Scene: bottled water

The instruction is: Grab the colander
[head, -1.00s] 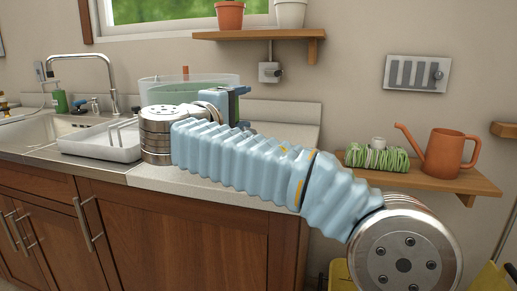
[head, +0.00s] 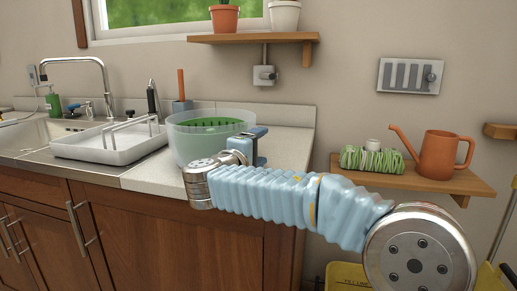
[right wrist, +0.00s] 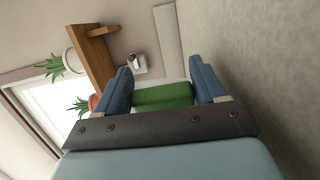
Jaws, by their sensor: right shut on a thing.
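The colander (head: 187,140) is a translucent pale bowl with a green, slotted inner part (head: 208,124). It is upright at the front of the counter in the head view, its lower right hidden by my right wrist. I cannot tell whether its base touches the counter. My right gripper (head: 257,138) is shut on its right side in the head view. The right wrist view shows the green part (right wrist: 165,96) between the blue fingers (right wrist: 158,88). My left gripper is not in view.
A white dish rack (head: 110,146) stands left of the colander, beside the sink (head: 35,135). The light counter (head: 290,140) is clear to the right. A shelf (head: 440,182) at right holds an orange watering can (head: 445,150).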

